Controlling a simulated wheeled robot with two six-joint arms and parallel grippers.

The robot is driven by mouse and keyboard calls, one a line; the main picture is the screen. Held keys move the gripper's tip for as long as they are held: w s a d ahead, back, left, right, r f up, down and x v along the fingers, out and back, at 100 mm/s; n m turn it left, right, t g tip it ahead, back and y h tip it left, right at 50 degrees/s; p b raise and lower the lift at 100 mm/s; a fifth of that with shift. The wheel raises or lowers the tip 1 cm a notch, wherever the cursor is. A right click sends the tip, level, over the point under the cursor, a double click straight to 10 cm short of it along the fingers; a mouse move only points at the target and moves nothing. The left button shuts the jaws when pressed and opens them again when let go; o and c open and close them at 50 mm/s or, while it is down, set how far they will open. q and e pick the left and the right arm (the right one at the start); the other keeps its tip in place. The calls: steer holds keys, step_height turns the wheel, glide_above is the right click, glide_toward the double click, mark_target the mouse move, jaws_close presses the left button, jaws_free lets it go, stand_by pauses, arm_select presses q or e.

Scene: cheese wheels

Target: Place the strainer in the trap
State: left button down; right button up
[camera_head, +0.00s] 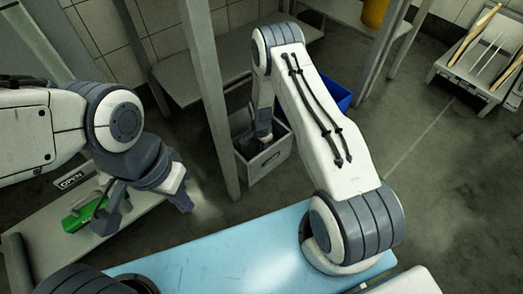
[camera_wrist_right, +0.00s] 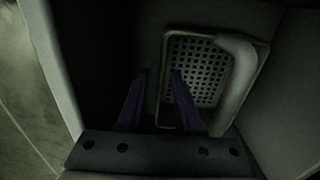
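The strainer (camera_wrist_right: 207,66) is a perforated grey tray with a thick pale curved handle (camera_wrist_right: 238,80). It shows in the right wrist view, inside a dark box-like space. My right gripper (camera_wrist_right: 160,75) is open, its two dark fingers apart and pointing at the strainer's left rim; I cannot tell whether they touch it. In the head view my right arm reaches down into a grey box (camera_head: 271,161), which seems to be the trap, and hides the strainer there. My left gripper (camera_head: 150,207) is open and empty at the left, above a low bench.
A green object (camera_head: 85,213) and an "OPEN" sign (camera_head: 71,181) are on the bench (camera_head: 40,238) by my left gripper. A shelf post (camera_head: 209,100) stands left of the box. A blue crate (camera_head: 337,98) is behind it.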

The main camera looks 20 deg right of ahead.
step_height(320, 180, up, 10)
steer(key=p, duration=0.6)
steer(key=shift+w+a, duration=0.15)
steer(key=shift+a, duration=0.05)
steer(key=shift+f, duration=0.1)
